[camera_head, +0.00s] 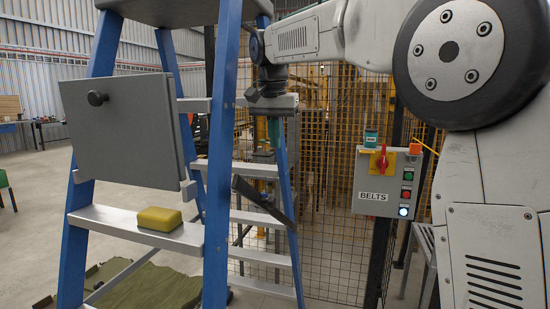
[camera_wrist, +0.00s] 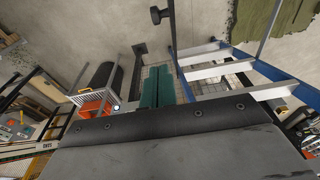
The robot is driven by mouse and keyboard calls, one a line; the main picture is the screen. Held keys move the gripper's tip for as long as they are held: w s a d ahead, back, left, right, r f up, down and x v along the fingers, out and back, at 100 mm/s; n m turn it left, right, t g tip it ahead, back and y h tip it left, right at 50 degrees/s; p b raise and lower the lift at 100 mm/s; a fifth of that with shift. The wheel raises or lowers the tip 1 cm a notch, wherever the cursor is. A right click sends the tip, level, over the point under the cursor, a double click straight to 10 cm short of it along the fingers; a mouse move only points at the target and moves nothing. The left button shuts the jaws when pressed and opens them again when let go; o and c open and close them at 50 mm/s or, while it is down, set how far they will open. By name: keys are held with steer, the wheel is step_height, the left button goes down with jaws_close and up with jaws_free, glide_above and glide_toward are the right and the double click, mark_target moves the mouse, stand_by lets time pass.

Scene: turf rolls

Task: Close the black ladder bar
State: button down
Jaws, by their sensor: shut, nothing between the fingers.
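The blue stepladder (camera_head: 222,150) with pale grey steps stands in the left half of the head view. The black ladder bar (camera_head: 262,198) slants down to the right across its lower part, with its left end near a blue leg. My gripper (camera_head: 274,138) hangs above the bar with green fingers pointing down, apart from it. It is shut and empty. In the wrist view the green fingers (camera_wrist: 157,88) lie together, and the ladder's steps (camera_wrist: 222,70) show to their right. I cannot surely pick out the bar there.
A grey panel with a black knob (camera_head: 97,98) hangs on the ladder. A yellow sponge-like block (camera_head: 159,219) lies on a step. The BELTS control box (camera_head: 385,182) stands to the right before a mesh fence. Green turf (camera_head: 150,286) lies on the floor.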

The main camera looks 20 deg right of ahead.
steer(key=shift+s+a+f, duration=0.1)
steer(key=shift+s+f, duration=0.05)
steer(key=shift+f, duration=1.85)
steer(key=shift+s+a+f, duration=0.1)
steer(key=shift+s+f, duration=0.05)
steer(key=shift+f, duration=1.8)
steer(key=shift+s+a+f, duration=0.1)
steer(key=shift+s+f, duration=0.05)
steer(key=shift+f, duration=1.85)
